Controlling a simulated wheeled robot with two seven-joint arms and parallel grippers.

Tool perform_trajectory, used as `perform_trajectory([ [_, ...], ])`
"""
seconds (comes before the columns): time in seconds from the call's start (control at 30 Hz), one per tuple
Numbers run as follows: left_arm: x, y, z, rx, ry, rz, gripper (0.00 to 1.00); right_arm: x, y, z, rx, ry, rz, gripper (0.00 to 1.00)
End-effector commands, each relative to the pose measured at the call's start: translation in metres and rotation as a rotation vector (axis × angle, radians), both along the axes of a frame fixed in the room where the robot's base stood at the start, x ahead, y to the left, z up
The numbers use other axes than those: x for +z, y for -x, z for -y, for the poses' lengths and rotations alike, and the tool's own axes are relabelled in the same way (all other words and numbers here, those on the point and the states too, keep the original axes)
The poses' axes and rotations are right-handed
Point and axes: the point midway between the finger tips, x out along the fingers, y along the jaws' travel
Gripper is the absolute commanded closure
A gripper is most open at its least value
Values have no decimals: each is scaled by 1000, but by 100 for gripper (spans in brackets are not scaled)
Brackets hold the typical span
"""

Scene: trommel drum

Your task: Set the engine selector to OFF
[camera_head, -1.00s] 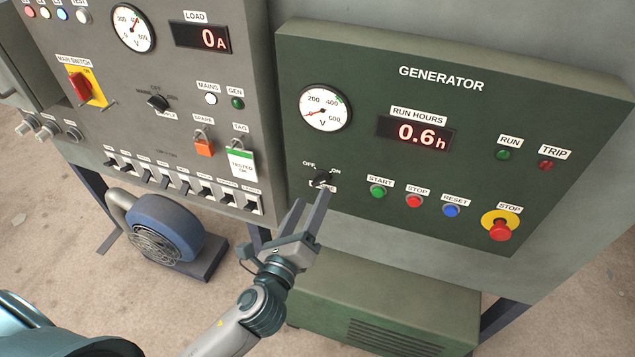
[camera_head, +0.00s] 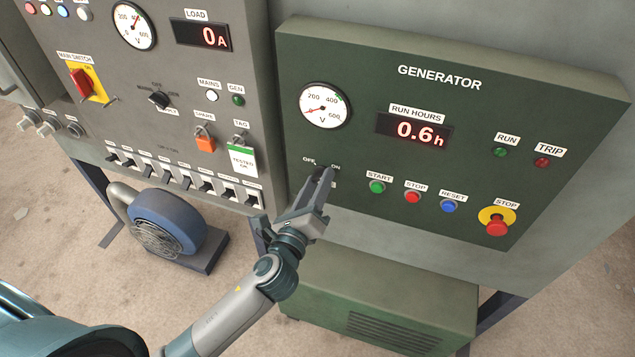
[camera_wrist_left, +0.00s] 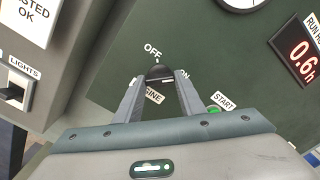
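The engine selector (camera_wrist_left: 160,73) is a small black knob on the green generator panel, with OFF and ON labels above it. In the head view the fingers largely hide it. My left gripper (camera_head: 321,172) is at the knob; in the wrist view its fingers (camera_wrist_left: 160,84) stand on either side of it. The fingers are apart, but whether they press on the knob cannot be told. A light mark shows at the knob's top edge, close below OFF; its exact pointing is hard to read. The ENGINE label is partly hidden by the left finger. My right gripper is not in view.
The green START (camera_head: 377,187), red STOP (camera_head: 412,197) and blue RESET (camera_head: 448,206) buttons sit right of the selector. A red emergency stop (camera_head: 496,227) is farther right. The grey switch panel (camera_head: 130,120) juts out at the left. A green box (camera_head: 380,295) stands below.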

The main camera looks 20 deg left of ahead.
Motion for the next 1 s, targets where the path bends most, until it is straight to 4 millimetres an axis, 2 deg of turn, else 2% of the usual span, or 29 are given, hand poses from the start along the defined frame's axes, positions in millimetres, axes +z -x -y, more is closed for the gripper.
perform_trajectory([
  [0.47, 0, 0, 0, 2, 75, -3, 86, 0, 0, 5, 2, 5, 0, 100],
  [0.67, 0, 0, 0, 2, 192, -7, 86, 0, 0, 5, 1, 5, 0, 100],
  [1.0, 0, 0, 0, 4, 492, -18, 86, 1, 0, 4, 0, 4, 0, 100],
])
